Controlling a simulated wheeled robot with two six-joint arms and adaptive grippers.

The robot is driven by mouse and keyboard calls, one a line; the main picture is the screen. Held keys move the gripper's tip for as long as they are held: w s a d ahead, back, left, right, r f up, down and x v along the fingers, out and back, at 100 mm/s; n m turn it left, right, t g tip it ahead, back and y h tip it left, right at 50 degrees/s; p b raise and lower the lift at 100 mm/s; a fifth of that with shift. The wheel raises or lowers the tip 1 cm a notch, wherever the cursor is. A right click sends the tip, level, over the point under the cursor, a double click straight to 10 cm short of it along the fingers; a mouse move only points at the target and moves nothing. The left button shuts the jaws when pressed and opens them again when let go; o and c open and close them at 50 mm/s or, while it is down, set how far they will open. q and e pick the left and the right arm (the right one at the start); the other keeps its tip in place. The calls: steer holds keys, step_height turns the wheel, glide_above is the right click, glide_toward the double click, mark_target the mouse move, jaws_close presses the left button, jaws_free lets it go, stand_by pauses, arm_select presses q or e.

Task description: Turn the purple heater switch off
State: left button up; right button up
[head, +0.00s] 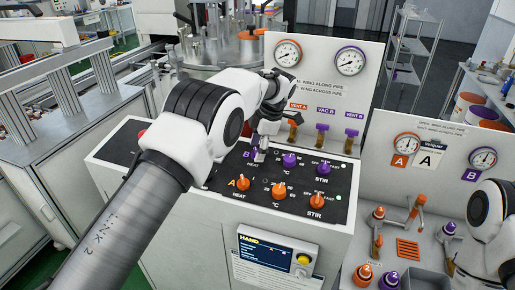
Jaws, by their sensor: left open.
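The control panel (325,177) is black and has an orange row and a purple row. The purple B label (247,154) marks the heater switch position at the left of the purple row. My left gripper (262,154) is open, pointing down at that spot. The purple heater switch is largely hidden by the gripper, so I cannot tell its position or whether the fingers touch it. The orange heater switch (243,184) is in the nearer row. My right arm shows at the right edge, but its gripper is not in view.
Purple knobs (289,160) and (323,169) stand right of the left gripper, and orange knobs (278,190) and (316,201) stand nearer. Behind are valve handles (323,133) and gauges (350,61). A display (270,250) is on the cabinet front.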

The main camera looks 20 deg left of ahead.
mark_target(268, 160)
arm_select(q)
steer(key=v, duration=1.1)
steer(key=shift+r, duration=0.3)
steer(key=shift+d, duration=0.15)
